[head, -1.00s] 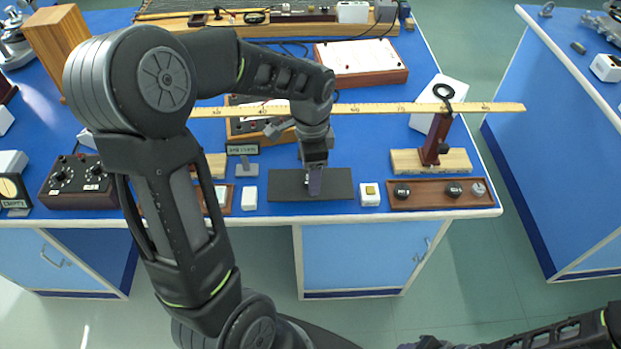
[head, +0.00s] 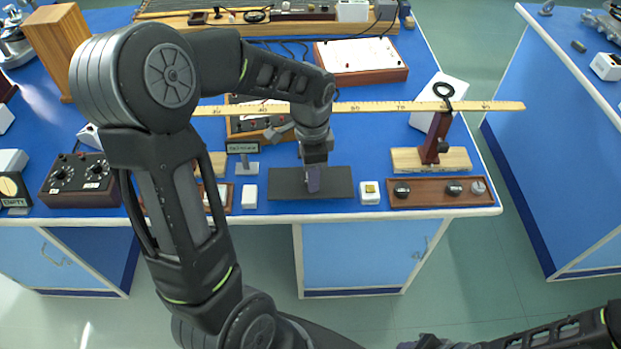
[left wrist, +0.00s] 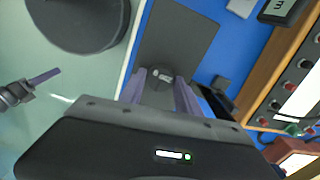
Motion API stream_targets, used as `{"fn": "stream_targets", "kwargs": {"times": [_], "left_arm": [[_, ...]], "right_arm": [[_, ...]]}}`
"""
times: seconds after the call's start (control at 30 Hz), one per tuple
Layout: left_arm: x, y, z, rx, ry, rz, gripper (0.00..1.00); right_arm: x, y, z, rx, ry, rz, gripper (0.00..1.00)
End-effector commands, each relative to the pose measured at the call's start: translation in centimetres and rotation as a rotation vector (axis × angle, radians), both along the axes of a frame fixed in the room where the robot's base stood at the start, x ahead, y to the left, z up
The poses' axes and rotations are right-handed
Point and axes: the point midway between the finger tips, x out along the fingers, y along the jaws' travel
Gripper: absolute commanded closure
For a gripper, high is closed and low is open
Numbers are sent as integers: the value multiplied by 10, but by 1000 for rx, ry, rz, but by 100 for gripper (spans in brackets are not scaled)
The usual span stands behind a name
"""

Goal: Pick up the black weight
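My left gripper (head: 313,180) points down over the dark grey mat (head: 340,184) at the bench's front edge. In the left wrist view its purple fingers (left wrist: 160,82) are apart, with a dark object with a pale, shiny top (left wrist: 161,75) between them. It looks like a black weight, but its outline blends into the mat; I see no clear contact. In the head view the fingers mostly hide it. Other dark round weights (head: 402,190) (head: 455,189) sit in the brown tray to the right. My right gripper (left wrist: 42,78) is far from the bench, finger gap unclear.
A white block with a yellow top (head: 370,192) stands between mat and tray. A white block (head: 249,196) and a small sign (head: 243,150) stand left of the mat. A long yellow ruler (head: 400,107) on a stand (head: 435,140) crosses behind the gripper.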

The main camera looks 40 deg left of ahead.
Motion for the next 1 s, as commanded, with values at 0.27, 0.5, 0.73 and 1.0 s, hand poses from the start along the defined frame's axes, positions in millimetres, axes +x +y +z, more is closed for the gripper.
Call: {"fn": "stream_targets", "kwargs": {"times": [0.27,0.5,0.73,1.0], "left_arm": [[0,0,0,0,0,0,85],[0,0,0,0,0,0,100],[0,0,0,0,0,0,100],[1,0,9,0,-4,1,100]], "right_arm": [[0,0,0,0,0,0,64],[0,0,0,0,0,0,64],[0,0,0,0,0,0,64],[0,0,-1,0,0,0,64]]}}
